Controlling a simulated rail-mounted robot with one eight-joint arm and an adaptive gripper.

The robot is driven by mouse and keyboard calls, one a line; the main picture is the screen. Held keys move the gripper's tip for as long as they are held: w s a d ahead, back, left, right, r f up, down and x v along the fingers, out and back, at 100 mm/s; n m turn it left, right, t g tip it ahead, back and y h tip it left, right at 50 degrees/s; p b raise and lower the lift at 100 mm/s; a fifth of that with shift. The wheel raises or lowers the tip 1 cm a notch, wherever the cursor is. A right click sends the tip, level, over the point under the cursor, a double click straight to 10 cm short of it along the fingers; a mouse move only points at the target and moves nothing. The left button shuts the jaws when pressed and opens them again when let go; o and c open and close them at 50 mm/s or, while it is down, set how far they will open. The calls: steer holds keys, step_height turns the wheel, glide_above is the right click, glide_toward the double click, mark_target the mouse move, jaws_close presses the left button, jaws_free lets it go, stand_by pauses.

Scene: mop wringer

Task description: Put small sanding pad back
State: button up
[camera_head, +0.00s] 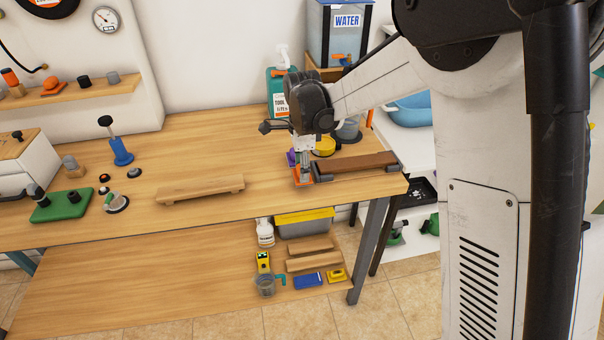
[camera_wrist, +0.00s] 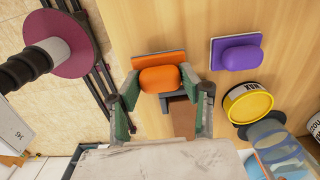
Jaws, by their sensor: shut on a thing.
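An orange sanding pad with a rounded grip on a flat base shows in the wrist view (camera_wrist: 165,79) and in the head view (camera_head: 303,180). My gripper (camera_wrist: 166,90) is shut on its grip, one finger at each side; it also shows in the head view (camera_head: 305,170), low over the right part of the workbench. I cannot tell whether the pad touches the bench top. A purple pad (camera_wrist: 237,53) lies apart to the right in the wrist view; it is mostly hidden behind my gripper in the head view (camera_head: 291,157).
A brown bar with dark brackets (camera_head: 358,165) lies just right of the orange pad, near the bench's right end. A yellow-lidded tin (camera_wrist: 248,103) stands near the purple pad. A wooden rack (camera_head: 200,190) lies left, with clear bench (camera_head: 265,180) between.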

steer(key=shift+f, duration=1.1)
steer(key=shift+f, duration=0.15)
steer(key=o, duration=1.2)
